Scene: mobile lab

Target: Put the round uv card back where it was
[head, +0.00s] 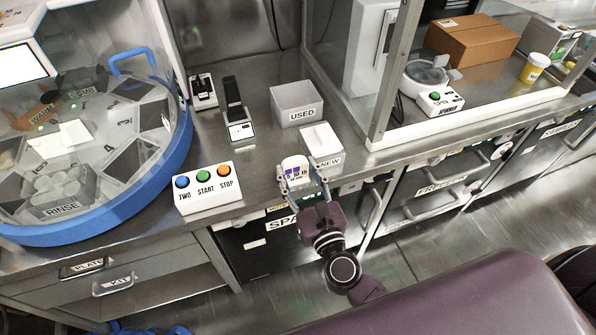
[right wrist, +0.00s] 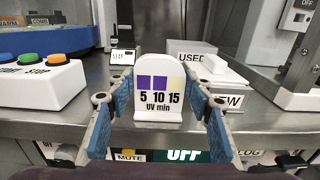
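The round uv card (head: 294,169) is white with a rounded top and purple and pale patches. In the right wrist view the card (right wrist: 159,84) is upright and facing me, marked "5 10 15 UV min". My right gripper (head: 302,174) has one finger on each side of it. In the right wrist view the blue pads of the gripper (right wrist: 159,76) flank the card, with the tips close to its edges; whether they press on it is unclear. The card is at the counter's front edge; I cannot tell whether it rests there. My left gripper is not in view.
Behind the card are the grey USED bin (head: 297,104) and the white NEW box (head: 321,146). A button box (head: 208,188) with TWO, START and STOP stands left. Two small black-and-white devices, one here (head: 237,112), stand behind. A glass enclosure (head: 345,75) rises at right.

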